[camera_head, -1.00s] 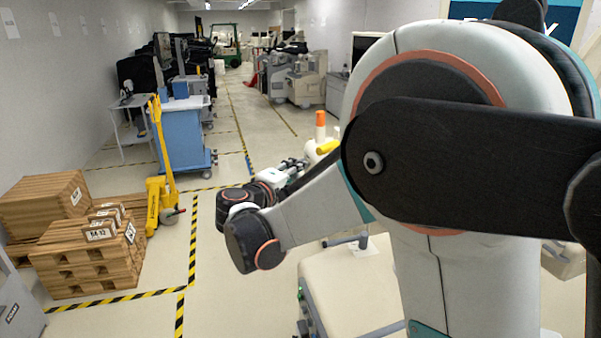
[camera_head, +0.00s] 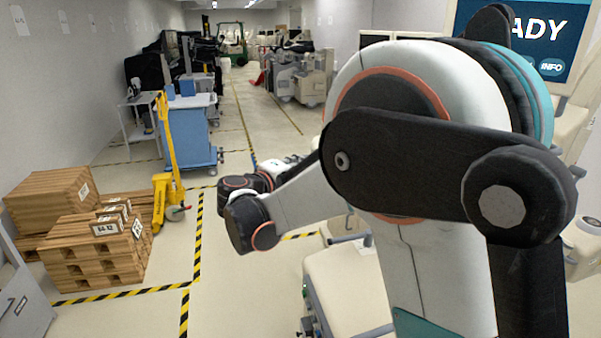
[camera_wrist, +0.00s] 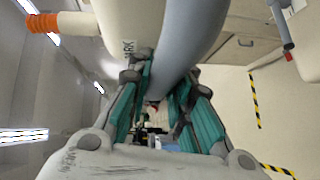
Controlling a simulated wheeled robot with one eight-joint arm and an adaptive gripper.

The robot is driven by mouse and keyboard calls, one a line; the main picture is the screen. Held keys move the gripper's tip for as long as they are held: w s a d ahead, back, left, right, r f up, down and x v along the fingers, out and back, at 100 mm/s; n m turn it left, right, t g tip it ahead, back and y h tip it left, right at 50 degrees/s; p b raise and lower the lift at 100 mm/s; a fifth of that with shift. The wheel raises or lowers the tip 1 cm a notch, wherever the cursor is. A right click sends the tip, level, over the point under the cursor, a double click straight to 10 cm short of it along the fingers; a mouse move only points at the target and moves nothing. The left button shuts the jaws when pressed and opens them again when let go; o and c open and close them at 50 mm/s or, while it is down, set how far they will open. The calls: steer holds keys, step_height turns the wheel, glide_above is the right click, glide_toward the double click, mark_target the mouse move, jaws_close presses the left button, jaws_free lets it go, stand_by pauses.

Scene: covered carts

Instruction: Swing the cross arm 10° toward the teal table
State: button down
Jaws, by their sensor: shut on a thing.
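In the wrist view my gripper (camera_wrist: 162,88) has its teal-padded fingers on either side of the lower end of a large cream and grey-blue beam, which looks like the cross arm (camera_wrist: 185,40). It is shut on this beam, though the exact contact is partly hidden. A ribbed orange grip (camera_wrist: 42,23) sticks out on the left of the beam. In the head view my gripper (camera_head: 290,162) is small and mostly behind my own arm, and the cross arm cannot be made out there. I cannot make out a teal table in either view.
Stacked wooden crates (camera_head: 92,252) and a yellow pallet jack (camera_head: 168,165) stand on the left. A blue cart (camera_head: 188,135) is behind them. A cream cart (camera_head: 345,285) stands close below my arm. A large screen (camera_head: 540,35) is at upper right. The striped-tape aisle is clear.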

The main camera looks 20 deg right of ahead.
steer(key=w+d+m+g+h, duration=0.1)
steer(key=w, duration=0.6)
steer(key=shift+w+d+f+g, duration=0.2)
steer(key=shift+w+d+g, duration=0.05)
steer(key=shift+w+g, duration=0.15)
steer(key=shift+s, duration=0.1)
steer(key=c, duration=1.7)
jaws_free()
steer(key=shift+s+m, duration=0.15)
steer(key=shift+m, duration=0.15)
steer(key=shift+o, duration=1.3)
steer(key=shift+s+a+r, duration=0.2)
steer(key=v, duration=1.1)
steer(key=shift+a+f, duration=0.2)
steer(key=shift+a, duration=0.25)
steer(key=shift+s, duration=0.15)
